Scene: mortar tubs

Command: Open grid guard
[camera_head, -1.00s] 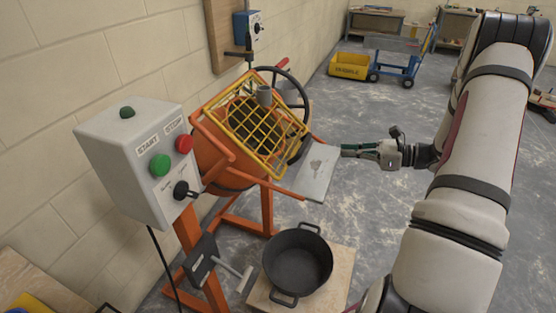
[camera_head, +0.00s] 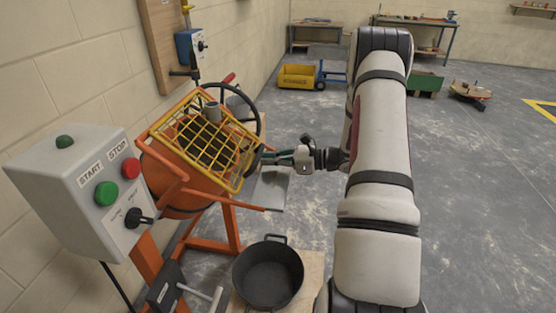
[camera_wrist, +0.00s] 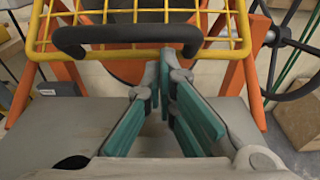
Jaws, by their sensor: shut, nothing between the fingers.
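The yellow grid guard (camera_head: 205,142) lies tilted over the mouth of the orange mixer drum (camera_head: 172,180). In the wrist view, the guard's yellow bars (camera_wrist: 135,22) cross the top of the picture. A dark bar-shaped handle (camera_wrist: 125,35) shows at the guard's near edge, just beyond my fingertips. My gripper (camera_head: 270,157) is at the right of the guard, close to its lower right edge. In the wrist view, my gripper's green-padded fingers (camera_wrist: 165,65) come together at the tips with nothing between them. I cannot tell whether the tips touch the handle.
A grey control box (camera_head: 80,185) with green and red buttons stands at the left. A black handwheel (camera_head: 240,110) is behind the guard. A grey chute plate (camera_head: 272,190) lies below my gripper. A black tub (camera_head: 268,273) stands on a board.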

